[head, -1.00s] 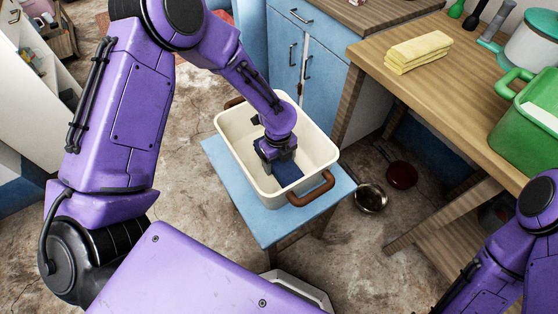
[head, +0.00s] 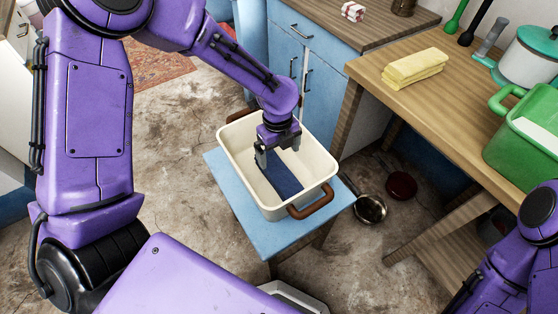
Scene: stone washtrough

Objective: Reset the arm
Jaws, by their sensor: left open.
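My left gripper (head: 268,158) points down over a cream tub with brown handles (head: 328,172). It is open, with its fingers at or just above the tub's rim height. A dark blue flat item (head: 283,178), perhaps a cloth, lies in the bottom of the tub, below and to the right of the fingers. The gripper hides part of its far end, and I see no grip on it. The tub stands on a light blue stool (head: 232,197). My right arm shows at the lower right edge, but its gripper is out of view.
A wooden table (head: 440,110) at right holds folded yellow cloths (head: 415,68), a green bin (head: 525,130) and a pot (head: 530,58). Under it, a pan (head: 370,208) and a dark red round item (head: 401,185) lie on the floor. A blue cabinet (head: 320,85) stands behind the tub.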

